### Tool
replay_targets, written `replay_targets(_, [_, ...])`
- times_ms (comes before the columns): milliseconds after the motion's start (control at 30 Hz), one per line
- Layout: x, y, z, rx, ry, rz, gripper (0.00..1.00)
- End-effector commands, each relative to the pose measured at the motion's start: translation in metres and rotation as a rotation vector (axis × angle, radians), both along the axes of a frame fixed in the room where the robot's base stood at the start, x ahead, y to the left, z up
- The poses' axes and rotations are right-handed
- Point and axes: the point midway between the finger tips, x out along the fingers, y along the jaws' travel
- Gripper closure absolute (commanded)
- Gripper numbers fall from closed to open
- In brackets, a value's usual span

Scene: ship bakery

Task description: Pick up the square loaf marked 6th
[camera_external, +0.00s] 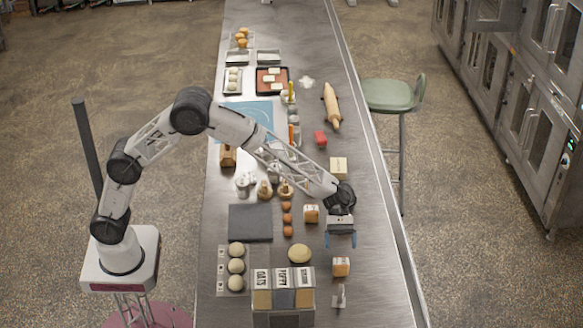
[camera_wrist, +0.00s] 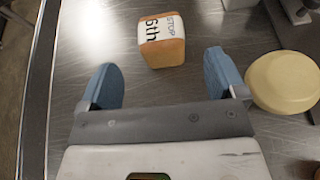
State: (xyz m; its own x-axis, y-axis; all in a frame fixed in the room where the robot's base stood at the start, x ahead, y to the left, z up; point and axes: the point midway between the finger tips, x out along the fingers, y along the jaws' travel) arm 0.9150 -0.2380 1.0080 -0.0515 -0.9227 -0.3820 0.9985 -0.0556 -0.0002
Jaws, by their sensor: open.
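The square loaf marked 6th (camera_wrist: 162,52) is a small orange-brown block with a white label reading "STOP 6th". In the wrist view it sits on the metal bench just beyond my fingertips, roughly centred between them. In the external view what appears to be the same loaf (camera_external: 341,267) stands near the front right of the bench. My gripper (camera_external: 341,241) is just behind it, pointing down. In the wrist view my gripper (camera_wrist: 161,78) has its blue fingers wide apart with nothing between them.
A round pale dough (camera_wrist: 284,82) lies right of my gripper in the wrist view. Another small loaf (camera_external: 311,214) is behind-left in the external view. Labelled boxes (camera_external: 283,299) and a small metal stand (camera_external: 341,297) are near the front. The bench's right edge is close.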

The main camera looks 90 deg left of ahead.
Motion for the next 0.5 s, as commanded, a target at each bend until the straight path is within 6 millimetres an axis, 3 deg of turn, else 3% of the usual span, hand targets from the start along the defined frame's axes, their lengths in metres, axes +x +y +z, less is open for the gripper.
replay_targets(300, [-0.001, -0.021, -0.008, 0.001, -0.001, -0.001, 0.11])
replay_targets(500, [-0.001, -0.023, -0.009, 0.001, 0.000, 0.000, 0.11])
